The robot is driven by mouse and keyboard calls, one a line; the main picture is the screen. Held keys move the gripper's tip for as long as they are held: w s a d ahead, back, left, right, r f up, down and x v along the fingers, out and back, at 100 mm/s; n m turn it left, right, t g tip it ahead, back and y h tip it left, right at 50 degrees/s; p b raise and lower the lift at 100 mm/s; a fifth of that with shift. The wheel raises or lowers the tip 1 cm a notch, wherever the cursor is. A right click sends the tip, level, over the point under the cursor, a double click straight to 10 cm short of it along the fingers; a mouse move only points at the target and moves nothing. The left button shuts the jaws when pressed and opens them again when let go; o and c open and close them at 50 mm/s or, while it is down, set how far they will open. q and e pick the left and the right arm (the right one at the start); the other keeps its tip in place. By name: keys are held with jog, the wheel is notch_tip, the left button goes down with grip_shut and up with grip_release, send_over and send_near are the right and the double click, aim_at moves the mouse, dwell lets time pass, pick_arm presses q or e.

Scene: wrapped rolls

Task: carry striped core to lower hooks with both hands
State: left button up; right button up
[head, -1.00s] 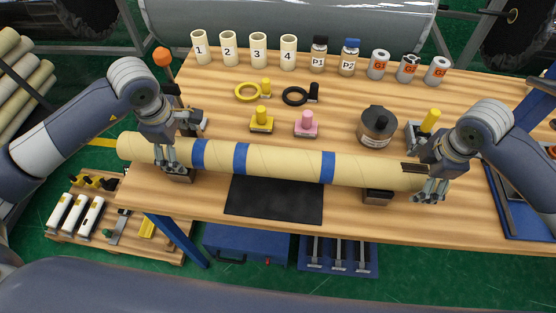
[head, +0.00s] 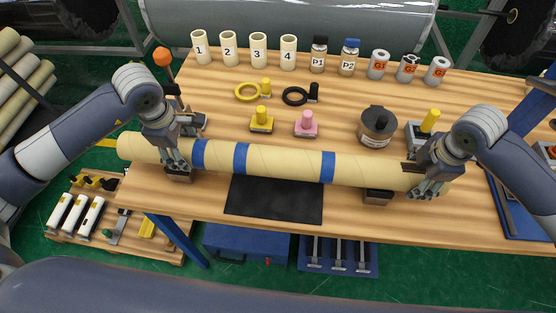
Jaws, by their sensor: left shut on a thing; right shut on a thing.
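The striped core (head: 285,163), a long tan tube with several blue bands, lies across the front of the wooden table. It rests on or just above two small dark supports, a left one (head: 179,174) and a right one (head: 378,196); contact is too small to tell. My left gripper (head: 176,160) is shut on the core near its left end, left of the blue bands. My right gripper (head: 424,185) is shut on the core near its right end. The fingers hide parts of the tube. I cannot make out the lower hooks.
A black mat (head: 274,200) lies under the core's middle. Behind stand a yellow stamp-like piece (head: 261,119), a pink one (head: 306,123) and a dark-topped jar (head: 377,127). Numbered cups, bottles and cans line the back. A blue tray (head: 518,205) is at the right.

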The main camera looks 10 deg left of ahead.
pick_arm(q)
jog(key=shift+r, duration=0.1)
pick_arm(e)
jog(key=shift+r, duration=0.1)
